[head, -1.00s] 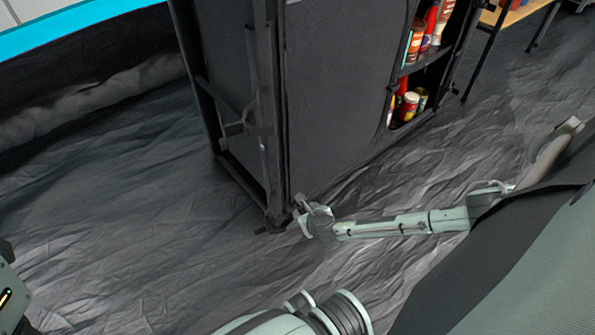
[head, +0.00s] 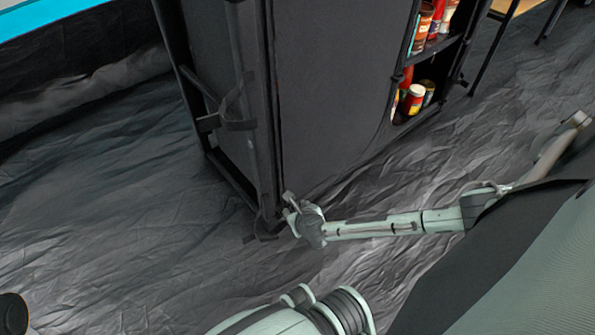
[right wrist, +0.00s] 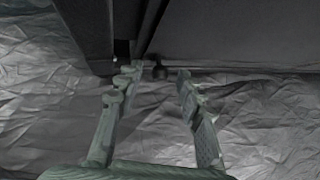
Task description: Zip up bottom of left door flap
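A dark fabric cabinet has a flat door flap (head: 335,90) closed over its left front, left of an open shelf section. The flap also shows at the top of the right wrist view (right wrist: 230,35). My right gripper (head: 287,207) is low by the cabinet's bottom front corner. In the right wrist view the right gripper (right wrist: 155,80) is open, its fingers apart. A small dark knob, perhaps the zipper pull (right wrist: 160,71), shows at the flap's lower edge, between and just beyond the fingertips; contact cannot be told. My left gripper is out of view.
Cans and bottles (head: 415,98) stand on the cabinet's open shelves. Straps (head: 236,118) hang on its left side. A table leg (head: 487,55) stands at the back right.

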